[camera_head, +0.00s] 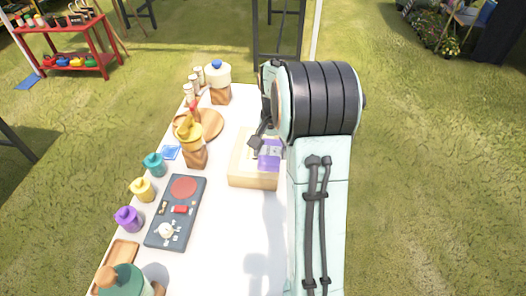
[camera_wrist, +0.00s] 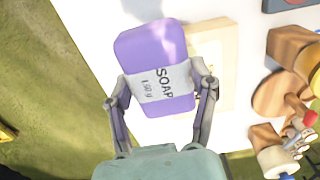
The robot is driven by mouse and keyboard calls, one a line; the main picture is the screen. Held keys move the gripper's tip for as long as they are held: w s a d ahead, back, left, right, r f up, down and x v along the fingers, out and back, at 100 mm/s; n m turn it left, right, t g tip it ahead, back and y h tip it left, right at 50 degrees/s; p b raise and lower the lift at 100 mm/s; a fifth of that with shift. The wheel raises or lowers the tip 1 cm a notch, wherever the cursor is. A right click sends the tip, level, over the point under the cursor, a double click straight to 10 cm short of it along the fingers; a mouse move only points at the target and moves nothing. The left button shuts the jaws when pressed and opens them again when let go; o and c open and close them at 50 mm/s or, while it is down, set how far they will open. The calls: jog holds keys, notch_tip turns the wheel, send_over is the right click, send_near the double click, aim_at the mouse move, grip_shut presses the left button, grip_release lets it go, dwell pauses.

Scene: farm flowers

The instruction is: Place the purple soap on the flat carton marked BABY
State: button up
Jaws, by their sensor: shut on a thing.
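The purple soap (camera_wrist: 155,45), with a pale label reading SOAP, is held between the two fingers of my gripper (camera_wrist: 160,92) in the wrist view. In the head view the soap (camera_head: 269,156) shows in front of the pale wooden-coloured flat carton (camera_head: 250,181), and my gripper (camera_head: 262,142) is partly hidden by my arm. The carton (camera_wrist: 217,45) also shows behind and to the right of the soap in the wrist view. I cannot read a marking on it. I cannot tell whether the soap touches it.
The white table (camera_head: 230,225) also holds a dark grey board (camera_head: 163,230) with a red disc, a round wooden board (camera_head: 211,124), a yellow-topped jar (camera_head: 190,135) and several small coloured pots along the left edge. A blue-knobbed jar (camera_head: 218,85) stands at the back.

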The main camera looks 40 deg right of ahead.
aim_at(268, 143)
jog(key=w+d, duration=0.1)
jog(key=w+f, duration=0.1)
jog(key=w, duration=0.1)
jog(key=w+d+f, duration=0.1)
jog(key=shift+w+d+f, duration=0.15)
jog(key=shift+d+f, duration=0.1)
jog(key=shift+d, duration=0.1)
jog(key=w+f, duration=0.1)
jog(key=w+d+f, duration=0.1)
jog(key=f, duration=0.1)
jog(key=w+d+f, duration=0.1)
jog(key=f, duration=0.1)
jog(key=shift+w+d+f, duration=0.1)
jog(key=shift+w+f, duration=0.05)
jog(key=shift+w, duration=0.15)
jog(key=shift+w+d+f, duration=0.1)
jog(key=shift+w+f, duration=0.05)
jog(key=shift+f, duration=1.5)
jog(key=shift+f, duration=0.1)
jog(key=o, duration=1.2)
